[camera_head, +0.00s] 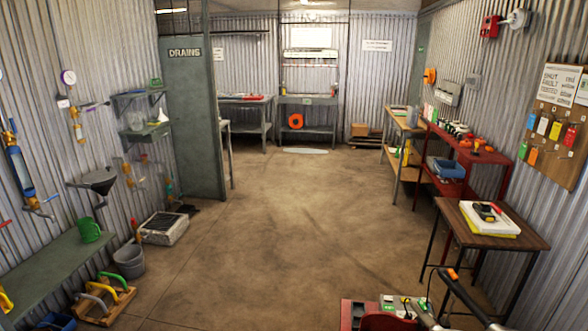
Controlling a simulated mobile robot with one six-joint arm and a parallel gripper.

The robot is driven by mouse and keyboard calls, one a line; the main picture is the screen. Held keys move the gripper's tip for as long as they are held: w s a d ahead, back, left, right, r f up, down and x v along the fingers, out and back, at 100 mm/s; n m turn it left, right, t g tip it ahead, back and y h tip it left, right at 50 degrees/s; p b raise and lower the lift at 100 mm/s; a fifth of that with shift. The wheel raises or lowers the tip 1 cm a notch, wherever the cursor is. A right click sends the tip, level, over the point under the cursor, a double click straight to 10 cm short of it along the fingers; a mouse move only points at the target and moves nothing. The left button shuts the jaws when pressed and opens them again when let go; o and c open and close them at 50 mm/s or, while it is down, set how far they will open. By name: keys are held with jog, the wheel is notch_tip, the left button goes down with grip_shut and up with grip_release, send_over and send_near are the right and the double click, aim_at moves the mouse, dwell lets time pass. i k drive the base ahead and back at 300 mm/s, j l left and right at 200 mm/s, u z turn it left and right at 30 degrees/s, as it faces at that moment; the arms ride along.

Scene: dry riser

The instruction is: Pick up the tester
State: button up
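The stack rests on a brown-topped table (522,240) against the right wall. The device is small in the picture, so its details are hard to make out. My gripper is not in view.
Red-and-grey equipment with black bars (400,310) stands at the bottom right, before the brown table. A red bench (470,155) stands beyond that table. A green bench (55,265), grey bucket (129,263) and wooden crate (103,303) line the left. The middle floor is clear.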

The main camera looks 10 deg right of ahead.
aim_at(484, 211)
jog(key=i+j, duration=0.2)
jog(key=i, duration=0.25)
jog(key=i+j, duration=0.2)
jog(key=i, duration=0.25)
jog(key=i+j+z, duration=0.1)
jog(key=i, duration=0.4)
jog(key=i+j, duration=0.55)
jog(key=i, duration=0.35)
jog(key=i+j, duration=0.25)
jog(key=i, duration=0.2)
jog(key=i+l+z, duration=0.25)
jog(key=i+z, duration=0.2)
jog(key=i+l+z, duration=0.15)
jog(key=i+z, duration=0.7)
jog(key=i+j+z, duration=0.1)
jog(key=i+z, duration=0.35)
jog(key=i+j+z, duration=0.25)
jog(key=z, duration=0.15)
jog(key=i+j+z, duration=0.45)
jog(key=i+l+z, duration=0.3)
jog(key=i+l, duration=1.2)
jog(key=l, duration=0.05)
